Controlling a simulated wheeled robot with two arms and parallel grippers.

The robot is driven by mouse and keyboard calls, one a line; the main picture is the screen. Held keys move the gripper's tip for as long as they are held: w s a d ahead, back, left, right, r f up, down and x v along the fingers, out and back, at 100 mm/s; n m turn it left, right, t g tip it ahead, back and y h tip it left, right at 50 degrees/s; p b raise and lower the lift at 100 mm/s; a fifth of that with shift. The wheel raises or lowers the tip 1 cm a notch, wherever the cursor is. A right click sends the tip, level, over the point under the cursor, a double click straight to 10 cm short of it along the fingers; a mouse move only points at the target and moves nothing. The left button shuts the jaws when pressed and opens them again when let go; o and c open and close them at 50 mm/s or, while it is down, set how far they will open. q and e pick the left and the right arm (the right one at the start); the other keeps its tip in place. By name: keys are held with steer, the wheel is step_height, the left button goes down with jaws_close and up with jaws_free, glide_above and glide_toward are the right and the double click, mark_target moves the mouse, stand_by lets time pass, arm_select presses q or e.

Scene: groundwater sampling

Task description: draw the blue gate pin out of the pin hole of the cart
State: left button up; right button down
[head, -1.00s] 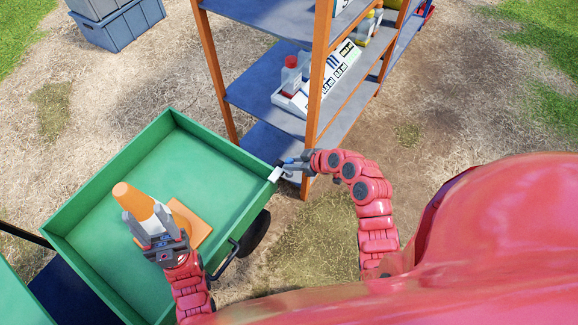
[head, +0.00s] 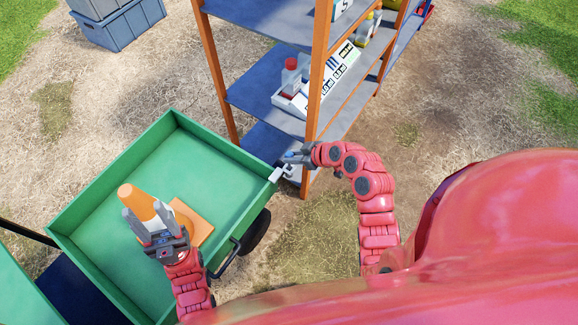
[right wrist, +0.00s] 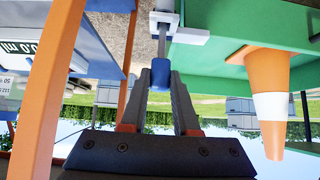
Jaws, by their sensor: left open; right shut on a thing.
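The blue gate pin (right wrist: 160,74) has a blue head and a grey shaft. My right gripper (head: 296,158) is shut on the blue head, which also shows between its fingers in the right wrist view. The shaft runs from the head to the white bracket (right wrist: 180,36) at the corner of the green cart (head: 85,187). The pin hole itself is hidden, and I cannot tell how deep the shaft sits. In the head view the bracket (head: 276,174) is just left of the fingertips. My left gripper (head: 149,226) is open over the cart, its fingers in front of the traffic cone.
The orange and white cone (head: 136,199) is at the cart. A shelf rack with orange posts (head: 318,75) stands close behind my right gripper, holding bottles and a white tray (head: 290,102). Blue-grey crates (head: 118,25) are at the back left. The ground at right is clear.

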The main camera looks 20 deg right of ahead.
steer(key=shift+r+p, duration=0.85)
steer(key=shift+r, duration=0.95)
